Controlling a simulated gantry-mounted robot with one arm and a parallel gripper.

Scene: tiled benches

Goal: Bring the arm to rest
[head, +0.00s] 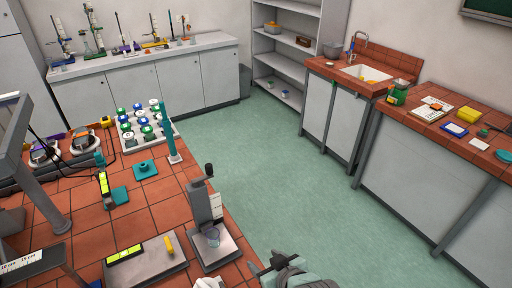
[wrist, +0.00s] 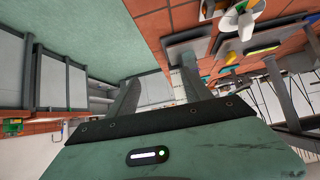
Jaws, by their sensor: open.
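My gripper (head: 264,266) shows at the bottom edge of the head view, past the right edge of the near tiled bench (head: 150,222), in front of the green floor. In the wrist view my gripper (wrist: 160,72) has its two grey fingers spread apart, with nothing between them. The rest of my arm is mostly cut off by the lower frame edge in the head view.
A press-like stand (head: 207,214) with a clear cup stands on the near bench, close to my gripper. A grey plate (head: 150,272) lies left of it. Open floor (head: 290,190) separates this bench from the right bench (head: 430,180).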

